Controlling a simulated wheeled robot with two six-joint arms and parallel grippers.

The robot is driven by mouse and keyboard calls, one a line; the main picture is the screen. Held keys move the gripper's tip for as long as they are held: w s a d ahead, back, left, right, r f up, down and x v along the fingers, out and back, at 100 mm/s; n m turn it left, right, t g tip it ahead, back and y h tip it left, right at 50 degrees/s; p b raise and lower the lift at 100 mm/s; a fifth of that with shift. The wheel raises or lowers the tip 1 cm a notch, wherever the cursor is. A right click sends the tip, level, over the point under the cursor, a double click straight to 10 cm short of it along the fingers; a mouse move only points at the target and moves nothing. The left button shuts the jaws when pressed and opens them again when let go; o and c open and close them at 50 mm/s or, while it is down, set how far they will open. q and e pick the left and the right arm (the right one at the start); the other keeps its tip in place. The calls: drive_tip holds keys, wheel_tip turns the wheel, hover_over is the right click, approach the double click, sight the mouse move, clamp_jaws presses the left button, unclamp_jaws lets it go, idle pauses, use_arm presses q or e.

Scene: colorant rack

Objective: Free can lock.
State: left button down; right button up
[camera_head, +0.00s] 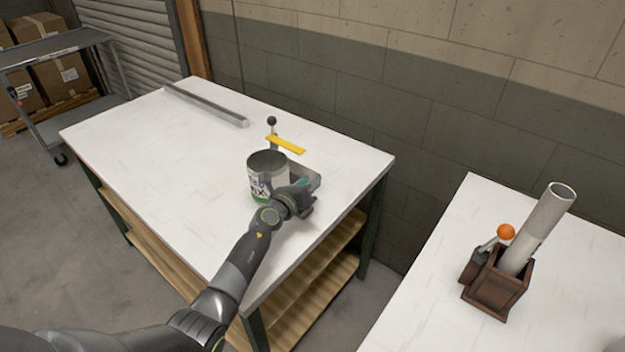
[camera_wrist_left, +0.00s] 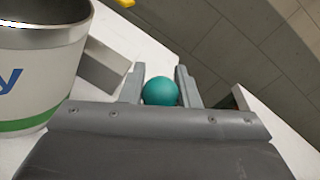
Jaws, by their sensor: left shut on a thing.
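A metal can (camera_head: 267,163) with a white and green label stands on the white table in the head view. It also fills the left side of the left wrist view (camera_wrist_left: 38,75). My left gripper (camera_head: 301,190) is just right of the can. In the wrist view its fingers (camera_wrist_left: 160,84) are shut on a teal ball knob (camera_wrist_left: 160,92). A grey metal block (camera_wrist_left: 108,68) lies between the can and the knob. A yellow bar (camera_head: 285,145) and a black ball-topped lever (camera_head: 272,121) stand behind the can. My right gripper is not in view.
A long grey bar (camera_head: 205,104) lies along the back of the white table (camera_head: 135,150). On a second table (camera_head: 420,295) at right, a wooden box (camera_head: 490,292) holds a grey tube (camera_head: 540,225) and an orange-knobbed tool (camera_head: 505,232). A cart (camera_head: 75,115) stands far left.

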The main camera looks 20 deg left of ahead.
use_arm(q)
drive_tip(key=shift+w+a+n, duration=0.15)
drive_tip(key=shift+a+n, duration=0.25)
drive_tip(key=shift+n, duration=0.1)
drive_tip(key=c, duration=1.1)
unclamp_jaws()
